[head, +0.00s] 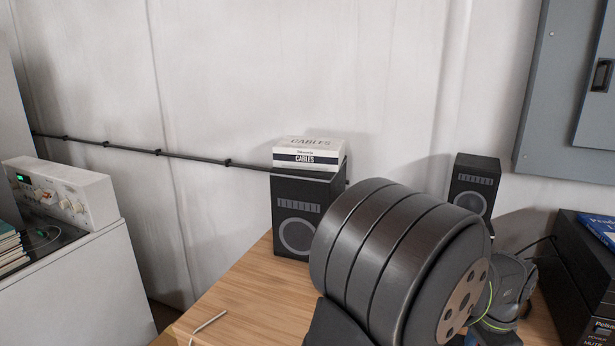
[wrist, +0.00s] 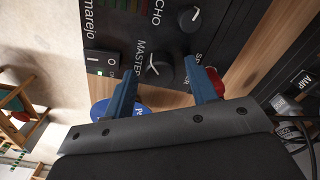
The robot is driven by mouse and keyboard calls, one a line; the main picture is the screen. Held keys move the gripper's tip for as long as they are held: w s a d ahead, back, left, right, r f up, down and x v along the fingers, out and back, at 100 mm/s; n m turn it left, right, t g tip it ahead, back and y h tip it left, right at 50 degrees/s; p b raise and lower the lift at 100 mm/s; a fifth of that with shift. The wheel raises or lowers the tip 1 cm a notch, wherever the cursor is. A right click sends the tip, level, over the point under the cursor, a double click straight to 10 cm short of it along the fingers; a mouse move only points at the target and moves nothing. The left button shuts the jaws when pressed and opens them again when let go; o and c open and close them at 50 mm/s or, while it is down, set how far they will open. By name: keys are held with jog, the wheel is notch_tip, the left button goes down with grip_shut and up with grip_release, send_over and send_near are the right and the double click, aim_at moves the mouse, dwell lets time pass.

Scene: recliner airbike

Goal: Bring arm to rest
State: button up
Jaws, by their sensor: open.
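My gripper (wrist: 160,72) shows in the wrist view with its two blue fingers spread apart. Nothing is held between them. Beyond the fingers is a black panel (wrist: 150,32) with knobs and a switch, marked MASTER and ECHO. I cannot tell whether the fingers touch it. In the head view my large dark arm joint fills the lower middle, and the gripper itself is not seen there.
A wooden table (head: 250,295) carries a black speaker (head: 297,228) with cable boxes (head: 308,152) on top. A second speaker (head: 474,184) stands behind my arm. A black unit (head: 572,270) is at right. A red object (wrist: 214,82) is by the right finger.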

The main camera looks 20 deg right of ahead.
jog(key=m, duration=0.7)
dwell(0.4)
dwell(0.5)
notch_tip(320, 180, up, 10)
jog(key=s, duration=0.1)
jog(key=shift+s+d+r+n, duration=0.15)
jog(key=shift+d+r+n, duration=0.1)
jog(key=shift+d+n, duration=0.1)
jog(key=shift+o, duration=1.3)
notch_tip(320, 180, up, 12)
jog(key=s+a+g+y, duration=0.1)
jog(key=a, duration=0.1)
jog(key=shift+a+r, duration=0.15)
jog(key=shift+a, duration=0.1)
jog(key=o, duration=0.4)
jog(key=shift+s+a+r+n, duration=0.1)
jog(key=shift+s+n, duration=0.05)
jog(key=shift+n, duration=0.1)
jog(key=shift+c, duration=0.2)
jog(key=o, duration=0.3)
jog(key=shift+a+f, duration=0.1)
jog(key=shift+f, duration=0.3)
jog(key=shift+o, duration=0.7)
notch_tip(320, 180, down, 9)
jog(key=s, duration=0.1)
jog(key=shift+a, duration=0.35)
